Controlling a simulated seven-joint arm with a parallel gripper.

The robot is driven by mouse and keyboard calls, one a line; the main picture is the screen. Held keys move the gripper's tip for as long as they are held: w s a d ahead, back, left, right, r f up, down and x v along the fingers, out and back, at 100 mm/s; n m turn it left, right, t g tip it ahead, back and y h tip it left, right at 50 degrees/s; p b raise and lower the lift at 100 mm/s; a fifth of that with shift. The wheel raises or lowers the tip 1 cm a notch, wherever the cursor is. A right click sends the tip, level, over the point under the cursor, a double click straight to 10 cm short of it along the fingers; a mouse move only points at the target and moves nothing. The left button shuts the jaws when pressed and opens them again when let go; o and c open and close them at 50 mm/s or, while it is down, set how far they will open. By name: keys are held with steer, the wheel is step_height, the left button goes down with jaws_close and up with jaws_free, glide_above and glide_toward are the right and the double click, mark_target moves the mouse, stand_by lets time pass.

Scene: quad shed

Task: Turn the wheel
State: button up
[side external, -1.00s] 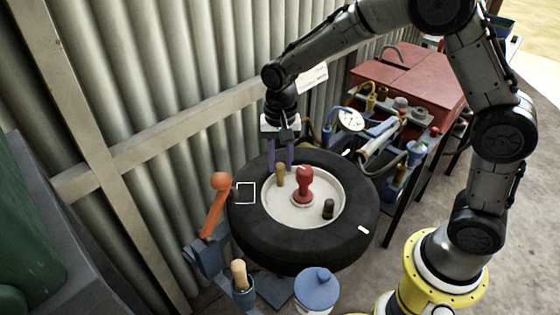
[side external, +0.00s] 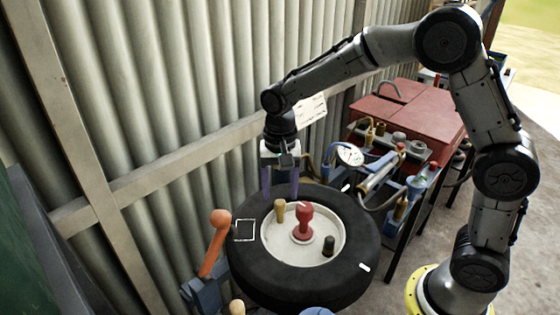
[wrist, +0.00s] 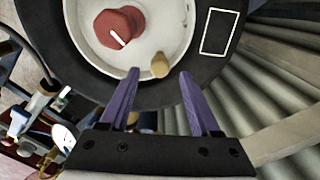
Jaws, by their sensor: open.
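The wheel is a black tire (side external: 345,275) around a cream hub (side external: 275,247), lying nearly flat. On the hub stand a red knob (side external: 304,222), a tan peg (side external: 280,211) and a dark peg (side external: 328,246). My gripper (side external: 281,194) points down over the wheel's far side, its two purple fingers apart and empty. In the wrist view, the tan peg (wrist: 160,66) shows just beyond the fingertips (wrist: 159,80), between their lines. I cannot tell whether the fingers reach down beside it. The red knob (wrist: 118,27) lies farther off in the wrist view.
An orange-handled lever (side external: 214,243) stands left of the tire. A bench with a red top (side external: 400,103), a gauge (side external: 349,155) and hoses stands at the right rear. A corrugated wall (side external: 190,90) is close behind. A blue lid (side external: 316,311) shows at the bottom edge.

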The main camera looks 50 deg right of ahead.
step_height(320, 180, up, 11)
stand_by(0.3)
steer(key=s+d+r+t, duration=0.35)
steer(key=s+r, duration=0.45)
steer(key=s, duration=0.4)
steer(key=s+d+f+n+t, duration=0.1)
steer(key=s+f+n, duration=0.3)
steer(key=s, duration=0.2)
steer(key=s+d+f+n+t, duration=0.1)
steer(key=s+f+n, duration=0.2)
steer(key=s+n, duration=0.2)
steer(key=shift+s+d+f, duration=0.25)
steer(key=shift+s+f, duration=0.1)
steer(key=shift+s, duration=0.05)
